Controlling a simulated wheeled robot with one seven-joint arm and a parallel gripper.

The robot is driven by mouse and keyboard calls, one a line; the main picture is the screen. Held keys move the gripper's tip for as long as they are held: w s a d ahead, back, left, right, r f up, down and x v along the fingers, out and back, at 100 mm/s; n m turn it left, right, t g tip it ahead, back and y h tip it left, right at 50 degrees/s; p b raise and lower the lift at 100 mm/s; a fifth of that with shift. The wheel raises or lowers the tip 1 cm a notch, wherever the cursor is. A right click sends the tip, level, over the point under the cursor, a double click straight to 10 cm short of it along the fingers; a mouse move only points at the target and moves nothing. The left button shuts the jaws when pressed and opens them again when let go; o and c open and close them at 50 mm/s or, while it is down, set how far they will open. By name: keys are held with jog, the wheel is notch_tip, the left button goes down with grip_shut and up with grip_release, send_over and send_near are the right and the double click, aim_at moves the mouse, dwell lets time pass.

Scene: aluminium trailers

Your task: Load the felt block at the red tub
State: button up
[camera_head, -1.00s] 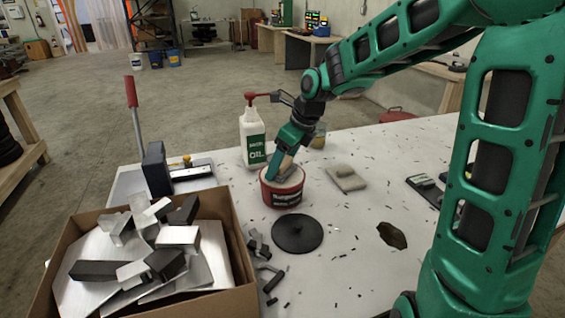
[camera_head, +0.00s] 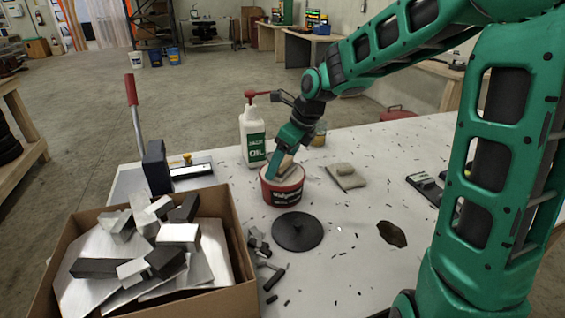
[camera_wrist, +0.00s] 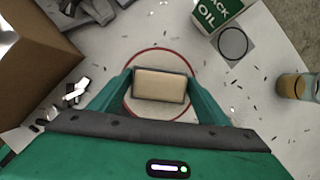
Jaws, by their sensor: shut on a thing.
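The red tub (camera_head: 283,190) stands open on the white table, with dark lettering on its side and a pale filling or inside. My gripper (camera_head: 283,166) is at the tub's mouth, fingers pointing down. In the wrist view my gripper (camera_wrist: 160,90) is shut on the tan felt block (camera_wrist: 160,86), one finger on each side. The block also shows in the head view (camera_head: 287,163), partly hidden by the fingers. The tub's red rim (camera_wrist: 158,50) rings the block in the wrist view. I cannot tell whether the block touches the filling.
A white oil bottle (camera_head: 253,137) with a red pump stands behind the tub. A black round lid (camera_head: 297,232) lies in front. A cardboard box (camera_head: 236,232) of metal offcuts is at left. A folded cloth (camera_head: 345,177) and an amber jar (camera_head: 319,135) are at right. Small shavings litter the table.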

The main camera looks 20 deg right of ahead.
dwell(0.4)
jog(key=shift+r, duration=3.5)
